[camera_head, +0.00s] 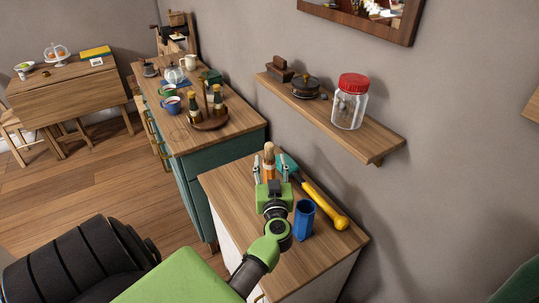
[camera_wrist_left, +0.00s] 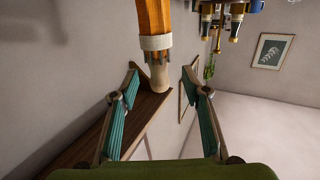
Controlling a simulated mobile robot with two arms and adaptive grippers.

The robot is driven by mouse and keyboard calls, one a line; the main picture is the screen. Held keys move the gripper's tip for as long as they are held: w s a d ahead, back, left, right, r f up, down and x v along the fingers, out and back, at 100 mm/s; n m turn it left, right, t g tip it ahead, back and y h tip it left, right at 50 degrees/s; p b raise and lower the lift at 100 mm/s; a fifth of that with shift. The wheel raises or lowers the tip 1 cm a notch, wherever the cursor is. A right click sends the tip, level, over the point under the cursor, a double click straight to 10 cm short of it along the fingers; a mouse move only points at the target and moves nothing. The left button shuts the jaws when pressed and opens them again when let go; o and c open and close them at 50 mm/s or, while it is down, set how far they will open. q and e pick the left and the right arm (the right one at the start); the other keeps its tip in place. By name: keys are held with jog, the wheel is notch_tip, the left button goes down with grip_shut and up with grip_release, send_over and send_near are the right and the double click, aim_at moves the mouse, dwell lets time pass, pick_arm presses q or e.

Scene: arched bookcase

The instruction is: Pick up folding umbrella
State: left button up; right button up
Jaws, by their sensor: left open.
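The folding umbrella (camera_head: 268,170) appears to be the orange item with a wooden handle, upright at the back of the near wooden-topped cabinet (camera_head: 225,187). In the left wrist view the umbrella (camera_wrist_left: 155,18) shows orange folds, a pale band and a wooden handle. My left gripper (camera_head: 270,173) is open, with one finger on each side of the umbrella in the head view. In the left wrist view the handle end lies between the spread fingertips of the gripper (camera_wrist_left: 160,78), with gaps on both sides. Contact is not visible. My right gripper is not in view.
A blue cup-like holder (camera_head: 303,220) and a yellow-handled tool with a teal head (camera_head: 325,205) are close right of my gripper. A wall shelf (camera_head: 375,139) with a red-lidded jar (camera_head: 350,103) is above right. A teal cabinet (camera_head: 240,146) with bottles stands behind.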

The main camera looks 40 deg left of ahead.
aim_at(270, 155)
pick_arm(q)
jog(key=x, duration=0.4)
jog(key=shift+w+a+r, duration=0.15)
jog(key=shift+w+a, duration=0.05)
jog(key=shift+w, duration=0.1)
jog(key=shift+w+a, duration=0.2)
jog(key=shift+s+d, duration=0.1)
jog(key=shift+c, duration=1.2)
grip_shut()
jog(key=shift+r, duration=0.1)
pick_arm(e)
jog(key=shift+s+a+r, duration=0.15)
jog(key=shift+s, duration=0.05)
